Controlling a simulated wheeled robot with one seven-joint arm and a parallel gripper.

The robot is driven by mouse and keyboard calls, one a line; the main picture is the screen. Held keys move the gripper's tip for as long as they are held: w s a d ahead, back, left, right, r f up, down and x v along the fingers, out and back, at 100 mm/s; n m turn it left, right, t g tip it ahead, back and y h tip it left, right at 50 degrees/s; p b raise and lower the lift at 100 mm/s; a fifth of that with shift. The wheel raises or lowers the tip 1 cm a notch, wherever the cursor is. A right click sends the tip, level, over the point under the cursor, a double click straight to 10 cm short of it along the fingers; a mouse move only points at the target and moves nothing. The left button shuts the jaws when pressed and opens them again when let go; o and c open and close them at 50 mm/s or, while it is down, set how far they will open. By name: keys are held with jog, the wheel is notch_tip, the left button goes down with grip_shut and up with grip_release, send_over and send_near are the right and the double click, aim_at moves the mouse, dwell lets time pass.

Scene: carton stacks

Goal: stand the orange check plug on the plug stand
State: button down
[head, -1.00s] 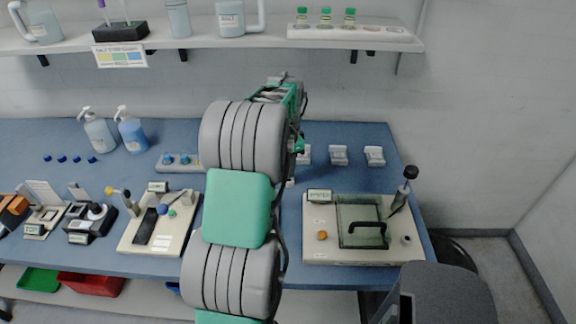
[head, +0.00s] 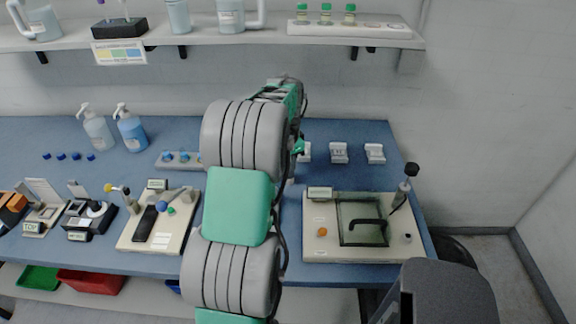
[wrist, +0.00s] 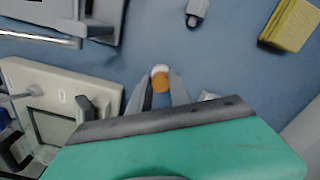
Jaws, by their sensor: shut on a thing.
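In the wrist view my gripper (wrist: 161,92) is shut on the orange check plug (wrist: 160,85), which sits between the two fingertips above the blue bench. A white round part (wrist: 159,69) shows right at the plug's far end. I cannot tell whether it belongs to the plug or to something beneath it. In the head view my own arm hides the gripper and the held plug. I cannot clearly make out the plug stand in either view.
A beige tester (head: 313,246) with a glass lid and black handle stands on the right of the bench. White holders (head: 339,153) line the back. A beige device (head: 130,238) stands left of my arm. A yellow block (wrist: 290,24) shows in the wrist view.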

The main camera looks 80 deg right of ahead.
jog(key=shift+f+b, duration=0.3)
jog(key=shift+f, duration=0.35)
jog(key=c, duration=1.1)
grip_release()
notch_tip(320, 180, up, 8)
jog(key=shift+f+b, duration=0.1)
jog(key=shift+b, duration=0.35)
